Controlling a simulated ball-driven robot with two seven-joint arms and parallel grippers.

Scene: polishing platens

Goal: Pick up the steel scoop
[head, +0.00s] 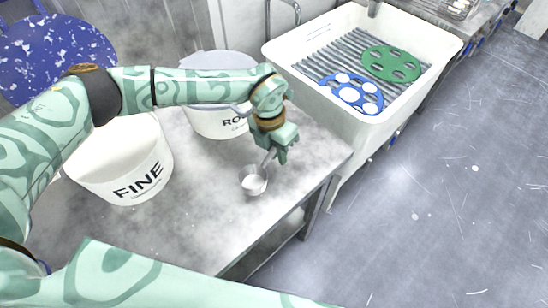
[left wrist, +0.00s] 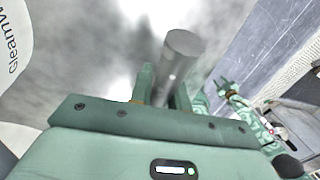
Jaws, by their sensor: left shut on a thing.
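The steel scoop (head: 254,181) is a small grey cup with a handle that slants up into my left gripper (head: 275,151). It is over the front part of the grey bench; I cannot tell whether it touches the top. My left gripper is shut on the handle. In the left wrist view a grey metal cylinder of the scoop (left wrist: 180,58) stands out between the fingers (left wrist: 163,92). My right gripper (left wrist: 224,84) shows small in the left wrist view, its fingers apart and empty. It is not seen in the head view.
A white bucket marked FINE (head: 132,180) stands left on the bench (head: 205,215). A second lettered bucket (head: 215,122) stands behind my left arm. A white sink (head: 345,118) at the right holds a blue disc (head: 341,92) and a green disc (head: 376,60) on a ribbed rack.

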